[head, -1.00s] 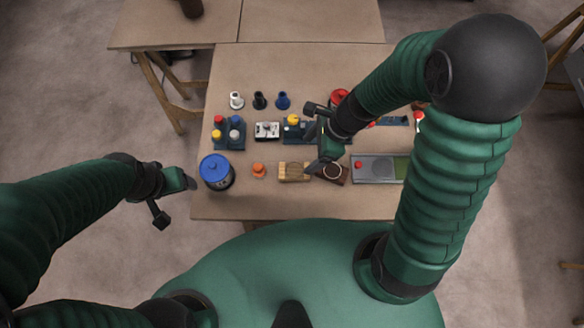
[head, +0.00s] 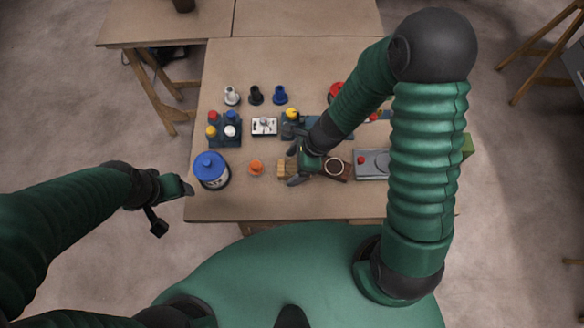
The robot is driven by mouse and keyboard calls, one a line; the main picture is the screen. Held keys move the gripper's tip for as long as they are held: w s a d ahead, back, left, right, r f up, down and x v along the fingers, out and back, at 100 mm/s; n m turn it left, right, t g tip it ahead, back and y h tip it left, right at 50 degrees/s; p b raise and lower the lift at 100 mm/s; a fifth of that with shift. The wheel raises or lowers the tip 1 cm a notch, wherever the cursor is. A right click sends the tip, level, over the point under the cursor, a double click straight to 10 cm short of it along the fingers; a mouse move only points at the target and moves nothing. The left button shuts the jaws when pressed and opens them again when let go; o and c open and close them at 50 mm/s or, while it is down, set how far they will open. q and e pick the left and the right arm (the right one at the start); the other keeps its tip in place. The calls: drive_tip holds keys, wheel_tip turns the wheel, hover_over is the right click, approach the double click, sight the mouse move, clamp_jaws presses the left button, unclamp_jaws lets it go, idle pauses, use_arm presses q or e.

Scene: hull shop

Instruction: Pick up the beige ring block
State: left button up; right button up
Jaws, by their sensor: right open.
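A pale beige ring (head: 335,167) shows on a dark brown block on the table, just right of my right gripper; the arm's end partly covers it. A light wooden block (head: 282,170) with stripes lies left of the ring, partly hidden by the gripper. My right gripper (head: 294,164) is open over the table, its fingers spread above the right end of the wooden block. I cannot tell its height, or whether it touches anything. My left gripper (head: 172,206) is off the table's left edge with its fingers apart, and holds nothing.
A blue-lidded can (head: 212,170) and an orange piece (head: 256,168) stand left of the wooden block. Behind are a dark tray with coloured knobs (head: 224,129), a white switch box (head: 264,126) and several small fittings. A grey panel (head: 372,165) lies right. The table's front strip is clear.

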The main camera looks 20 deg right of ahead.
drive_tip(key=shift+d+f, duration=0.35)
drive_tip(key=shift+d, duration=0.15)
drive_tip(key=shift+a, duration=0.1)
drive_tip(key=shift+a+r, duration=0.1)
drive_tip(key=shift+a, duration=0.05)
drive_tip(key=shift+c, duration=0.3)
drive_tip(key=shift+c, duration=1.3)
drive_tip(key=c, duration=1.2)
